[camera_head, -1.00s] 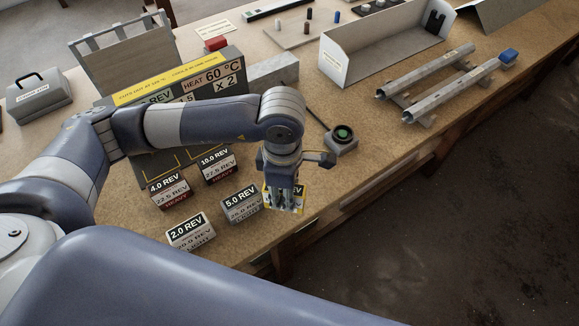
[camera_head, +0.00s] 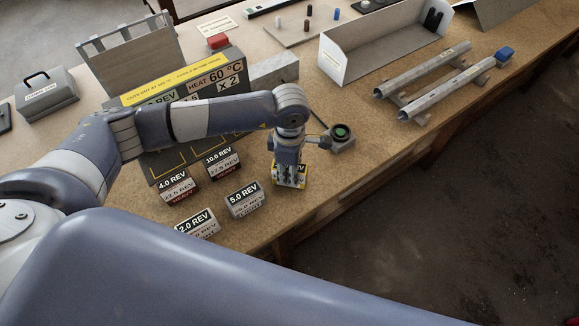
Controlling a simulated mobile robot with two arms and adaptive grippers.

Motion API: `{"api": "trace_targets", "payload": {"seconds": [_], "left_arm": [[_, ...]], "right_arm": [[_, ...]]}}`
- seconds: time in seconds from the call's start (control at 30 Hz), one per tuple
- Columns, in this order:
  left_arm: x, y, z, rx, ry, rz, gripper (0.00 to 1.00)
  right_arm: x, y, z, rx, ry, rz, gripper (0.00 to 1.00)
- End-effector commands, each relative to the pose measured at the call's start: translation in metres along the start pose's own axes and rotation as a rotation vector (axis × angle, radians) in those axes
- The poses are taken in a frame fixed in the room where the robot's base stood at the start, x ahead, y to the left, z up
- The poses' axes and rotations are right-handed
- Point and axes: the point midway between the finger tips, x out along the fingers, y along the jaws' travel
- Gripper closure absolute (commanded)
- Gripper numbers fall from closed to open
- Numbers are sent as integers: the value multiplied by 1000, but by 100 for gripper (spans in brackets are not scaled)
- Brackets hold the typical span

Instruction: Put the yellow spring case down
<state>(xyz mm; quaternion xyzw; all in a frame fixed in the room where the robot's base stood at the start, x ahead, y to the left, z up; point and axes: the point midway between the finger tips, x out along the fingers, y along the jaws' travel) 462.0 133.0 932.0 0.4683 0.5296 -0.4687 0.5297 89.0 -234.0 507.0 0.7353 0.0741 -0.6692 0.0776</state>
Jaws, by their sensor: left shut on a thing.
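The yellow spring case (camera_head: 275,172) is in the head view, right of the several labelled cases on the bench. My left gripper (camera_head: 289,176) points down and is shut on it. The fingers cover most of the case, and only yellow edges and a bit of its label show. It is low over the bench; I cannot tell whether its underside touches the wood. My right gripper is not in view.
Cases marked 4.0 REV (camera_head: 178,186), 10.0 REV (camera_head: 221,162), 5.0 REV (camera_head: 245,199) and 2.0 REV (camera_head: 197,224) stand to the left. A small device with a green dial (camera_head: 341,136) is close on the right. Steel tubes (camera_head: 425,70) lie farther right. The bench's front edge is near.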

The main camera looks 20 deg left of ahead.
Motion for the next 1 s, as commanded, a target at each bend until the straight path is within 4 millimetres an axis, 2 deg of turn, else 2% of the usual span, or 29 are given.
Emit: {"api": "trace_targets", "payload": {"seconds": [0.2, 0.23, 0.3, 0.33, 0.77, 0.8, 1.0], "left_arm": [[4, 0, 0, 0, 0, 1, 100], [4, 0, 0, 0, 0, 0, 70], [3, 0, 0, 0, 0, 0, 54], [3, 0, 0, -1, 1, 0, 52], [-3, 0, 0, -1, 0, -1, 52], [-5, 1, 0, 0, -1, 2, 52], [-43, 2, 0, 2, -3, 6, 52]], "right_arm": [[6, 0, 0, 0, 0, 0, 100], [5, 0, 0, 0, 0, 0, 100], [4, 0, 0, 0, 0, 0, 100], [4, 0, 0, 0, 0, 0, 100], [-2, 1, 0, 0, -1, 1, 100], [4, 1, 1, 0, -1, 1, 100], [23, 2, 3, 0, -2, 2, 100]]}}
